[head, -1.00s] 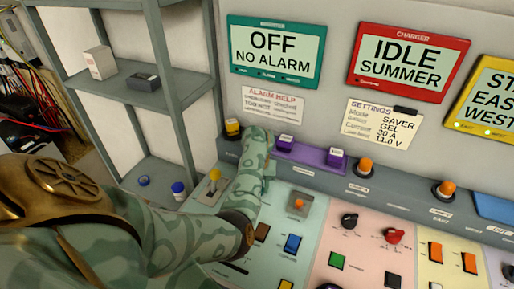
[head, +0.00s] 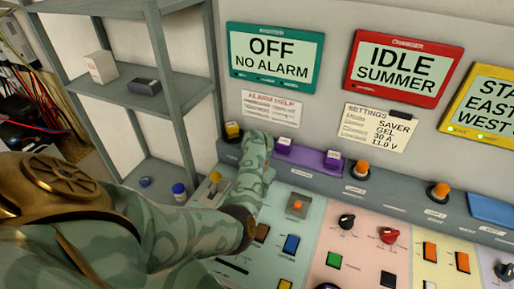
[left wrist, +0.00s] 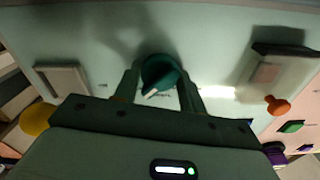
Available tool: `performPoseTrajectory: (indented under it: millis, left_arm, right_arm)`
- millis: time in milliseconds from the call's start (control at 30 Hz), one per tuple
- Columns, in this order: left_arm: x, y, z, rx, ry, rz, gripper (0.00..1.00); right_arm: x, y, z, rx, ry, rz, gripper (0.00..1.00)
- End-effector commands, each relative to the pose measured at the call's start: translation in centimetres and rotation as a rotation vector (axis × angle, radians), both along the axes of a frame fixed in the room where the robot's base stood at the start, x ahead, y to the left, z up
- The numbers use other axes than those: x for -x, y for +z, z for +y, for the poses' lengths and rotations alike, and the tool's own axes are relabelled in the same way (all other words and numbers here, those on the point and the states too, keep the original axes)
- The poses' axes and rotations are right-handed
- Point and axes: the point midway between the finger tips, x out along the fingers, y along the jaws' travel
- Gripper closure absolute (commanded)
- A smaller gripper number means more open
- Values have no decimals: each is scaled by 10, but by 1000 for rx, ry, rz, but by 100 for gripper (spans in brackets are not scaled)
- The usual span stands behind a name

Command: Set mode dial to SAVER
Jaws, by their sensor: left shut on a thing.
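A round teal dial (left wrist: 158,70) with a white pointer sits on the pale green panel in the left wrist view. Its pointer aims toward the lower left of that view, and the lettering beside it is too small to read. My left gripper (left wrist: 160,84) is shut on the dial, one finger on each side. In the head view my left forearm and wrist hide the dial and the fingers. A settings card (head: 381,126) reads SAVER, GEL, 30 A, 11.0 V. The green-framed display (head: 275,57) reads OFF, NO ALARM. My right gripper is not in view.
A red-framed display (head: 405,70) reads IDLE, SUMMER. Near my left arm are a yellow-topped lever (head: 215,178), a blue switch (head: 291,244) and an orange-topped control (head: 297,205). A grey shelf (head: 150,90) stands at the left. Purple-based buttons (head: 308,156) line the ledge.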

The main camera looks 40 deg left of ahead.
Motion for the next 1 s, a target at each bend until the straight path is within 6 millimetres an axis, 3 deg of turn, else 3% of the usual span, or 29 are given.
performPoseTrajectory:
  millis: [300,333,400,767,867,1000]
  left_arm:
    - [-2,2,1,-3,-4,-6,82]
    - [-2,2,1,-3,-4,-6,53]
    - [-2,2,1,-2,-3,-5,37]
    - [-1,7,0,-1,-2,-3,37]
    - [-1,24,0,-1,-1,-5,37]
    - [-2,61,1,-3,0,-7,37]
  right_arm:
    - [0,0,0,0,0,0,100]
    - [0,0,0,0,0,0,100]
    - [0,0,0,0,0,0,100]
    - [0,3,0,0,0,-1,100]
    - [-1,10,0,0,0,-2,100]
    - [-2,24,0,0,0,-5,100]
